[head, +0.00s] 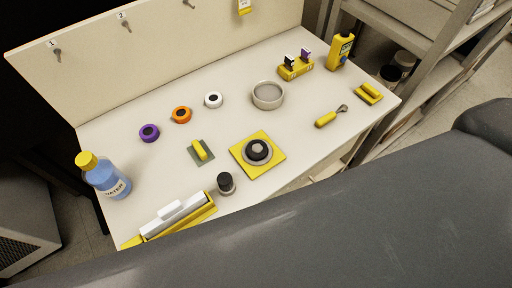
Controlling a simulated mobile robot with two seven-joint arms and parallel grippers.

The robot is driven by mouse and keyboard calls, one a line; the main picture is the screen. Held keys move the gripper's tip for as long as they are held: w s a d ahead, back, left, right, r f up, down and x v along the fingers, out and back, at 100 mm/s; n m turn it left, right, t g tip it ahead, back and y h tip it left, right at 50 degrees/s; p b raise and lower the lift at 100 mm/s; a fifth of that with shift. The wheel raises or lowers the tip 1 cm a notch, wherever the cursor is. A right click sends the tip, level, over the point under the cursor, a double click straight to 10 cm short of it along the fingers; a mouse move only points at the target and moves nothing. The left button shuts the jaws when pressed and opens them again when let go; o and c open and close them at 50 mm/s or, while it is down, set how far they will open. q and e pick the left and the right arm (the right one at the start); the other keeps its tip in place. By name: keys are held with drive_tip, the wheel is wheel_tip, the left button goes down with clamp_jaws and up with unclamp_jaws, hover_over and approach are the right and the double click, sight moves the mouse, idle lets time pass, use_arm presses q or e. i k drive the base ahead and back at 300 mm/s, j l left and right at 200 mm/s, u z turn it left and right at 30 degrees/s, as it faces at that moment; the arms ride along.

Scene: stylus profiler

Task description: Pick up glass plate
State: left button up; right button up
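A small, thin grey-green square that looks like the glass plate (194,156) lies flat on the white table (300,105), left of centre in the head view. A yellow handle-like block (201,149) sits on it and hides part of it. I cannot tell whether the block is fixed to the plate. Neither of my grippers is in view.
Right of the plate is a yellow square base with a dark round knob (257,151). Nearer stand a black-capped jar (226,184) and a yellow-white tool (175,217). A blue bottle (108,180) stands left. Tape rolls (181,115) lie behind. A large dark grey shape covers the foreground.

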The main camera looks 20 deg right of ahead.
sight(199, 150)
drive_tip(key=k+l+u, duration=0.1)
drive_tip(key=l, duration=0.35)
drive_tip(key=k+l+u, duration=0.1)
drive_tip(key=l, duration=0.35)
drive_tip(key=k+l+u, duration=0.1)
drive_tip(key=l, duration=0.3)
drive_tip(key=k+l+u, duration=0.15)
drive_tip(key=l, duration=0.25)
drive_tip(key=k+l+u, duration=0.1)
drive_tip(key=l, duration=0.3)
drive_tip(key=k+l+u, duration=0.1)
drive_tip(key=k+l, duration=0.15)
drive_tip(key=l, duration=0.15)
